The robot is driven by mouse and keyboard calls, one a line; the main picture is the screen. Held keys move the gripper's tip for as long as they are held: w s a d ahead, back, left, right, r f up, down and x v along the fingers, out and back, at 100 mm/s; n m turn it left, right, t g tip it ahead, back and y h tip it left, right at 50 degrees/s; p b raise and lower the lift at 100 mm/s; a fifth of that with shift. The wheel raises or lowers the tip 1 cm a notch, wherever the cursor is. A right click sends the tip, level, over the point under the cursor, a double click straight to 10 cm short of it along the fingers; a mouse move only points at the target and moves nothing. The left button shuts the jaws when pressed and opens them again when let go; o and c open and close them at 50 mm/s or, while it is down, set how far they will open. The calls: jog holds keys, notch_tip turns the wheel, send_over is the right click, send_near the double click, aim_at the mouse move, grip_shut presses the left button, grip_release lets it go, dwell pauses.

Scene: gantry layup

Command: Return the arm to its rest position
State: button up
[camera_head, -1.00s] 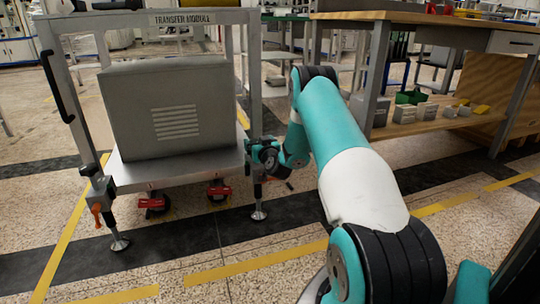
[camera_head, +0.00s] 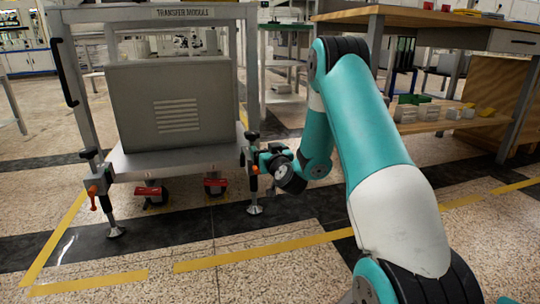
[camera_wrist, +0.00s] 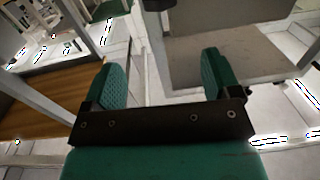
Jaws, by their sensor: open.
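My arm (camera_head: 375,130) reaches up from the bottom right, bends at a high elbow and drops to its wrist beside the right front leg of the transfer module cart (camera_head: 190,160). My gripper shows in the wrist view (camera_wrist: 163,78), with two green ribbed fingers spread apart and nothing between them. In the head view the fingers are small and hard to make out against the cart leg; I cannot tell whether they touch it.
The cart carries a grey box (camera_head: 170,105) and has red-braked casters (camera_head: 153,194). A wooden workbench (camera_head: 440,22) with a lower shelf (camera_head: 440,125) holding small boxes stands at the right. Open floor (camera_head: 270,270) with yellow tape lies in front.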

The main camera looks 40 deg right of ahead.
dwell(0.4)
jog(key=w+a+r+n+y+p, duration=0.2)
jog(key=a+r+n+y+p, duration=0.2)
jog(key=a+r+y+p, duration=0.55)
jog(key=s+a+r+n+g+y+p, duration=0.1)
jog(key=s+a+r+n+g+p, duration=0.15)
jog(key=a+r, duration=0.4)
jog(key=s+a+r+n+g+y+p, duration=0.1)
jog(key=s+a+r+g+y+p, duration=0.2)
jog(key=a, duration=0.6)
jog(key=s+a+r+n+g+p, duration=0.1)
jog(key=s+a+r+g+p, duration=0.1)
jog(key=s+a+r, duration=0.45)
jog(key=s+a+r+n+g+h+p, duration=0.1)
jog(key=s+a+r+g+p, duration=0.2)
jog(key=s, duration=0.5)
jog(key=s+a+r+n+g+p, duration=0.1)
jog(key=s+a+r+g+p, duration=0.15)
jog(key=s+r+p, duration=0.35)
jog(key=s+a+r+n+g+h+p, duration=0.1)
jog(key=s+a+r+n+g+p, duration=0.2)
jog(key=s, duration=0.6)
notch_tip(320, 180, up, 36)
jog(key=d+m+p, duration=0.1)
jog(key=p, duration=3.6)
jog(key=shift+w+r+m, duration=0.2)
jog(key=shift+r+m, duration=0.05)
jog(key=shift+m, duration=0.1)
jog(key=shift+d, duration=0.1)
